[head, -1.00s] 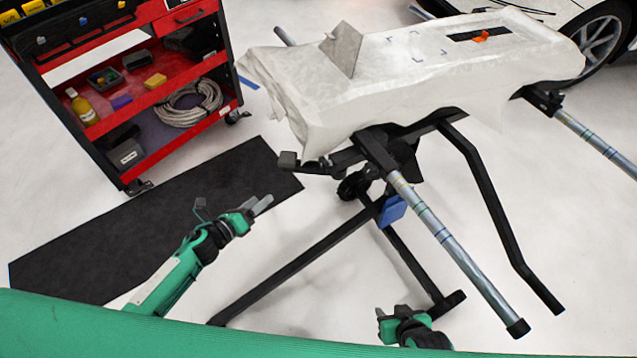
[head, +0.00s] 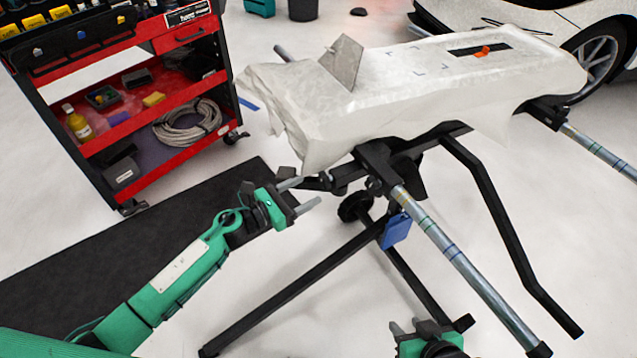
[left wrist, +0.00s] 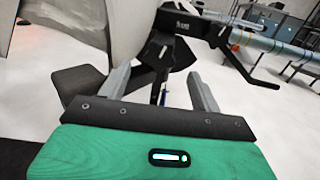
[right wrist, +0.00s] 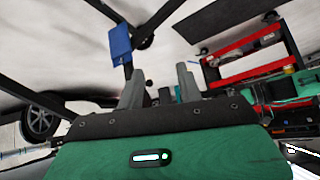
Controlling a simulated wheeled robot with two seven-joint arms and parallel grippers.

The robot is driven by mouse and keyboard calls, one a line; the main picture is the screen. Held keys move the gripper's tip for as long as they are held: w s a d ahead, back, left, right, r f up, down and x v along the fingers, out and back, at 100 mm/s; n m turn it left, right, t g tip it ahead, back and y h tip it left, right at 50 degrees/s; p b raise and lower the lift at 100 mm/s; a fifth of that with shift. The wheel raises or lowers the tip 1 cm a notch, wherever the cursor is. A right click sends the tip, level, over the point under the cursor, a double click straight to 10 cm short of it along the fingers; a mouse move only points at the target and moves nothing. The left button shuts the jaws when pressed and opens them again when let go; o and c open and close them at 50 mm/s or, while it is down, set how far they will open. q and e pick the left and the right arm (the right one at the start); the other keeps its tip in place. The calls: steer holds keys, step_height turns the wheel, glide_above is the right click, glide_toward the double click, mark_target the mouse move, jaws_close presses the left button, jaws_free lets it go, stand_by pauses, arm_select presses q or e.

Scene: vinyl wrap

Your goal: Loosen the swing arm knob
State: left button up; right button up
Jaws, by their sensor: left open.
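My left gripper (head: 302,195) is open and empty, just left of the stand's upper frame. In the left wrist view the black bracket and joint of the stand (left wrist: 172,52) lie ahead, between and beyond the fingers (left wrist: 160,92). A small dark knob-like part (head: 375,187) sits under the tube's inner end, right of the left gripper; I cannot tell for sure that it is the swing arm knob. A round black part (head: 355,207) is lower on the stand. My right gripper (head: 410,326) is low at the front, its fingers apart and empty.
The stand's long black leg (head: 290,285) and silvery tube (head: 455,255) cross the space ahead. A white-wrapped panel (head: 400,85) lies on top. A blue tag (head: 396,232) hangs below. A red tool cart (head: 150,125) and black mat (head: 150,230) are at left, a car (head: 560,40) behind.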

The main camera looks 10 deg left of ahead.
mark_target(321, 183)
arm_select(q)
steer(key=x, duration=0.5)
steer(key=shift+w, duration=0.15)
steer(key=c, duration=1)
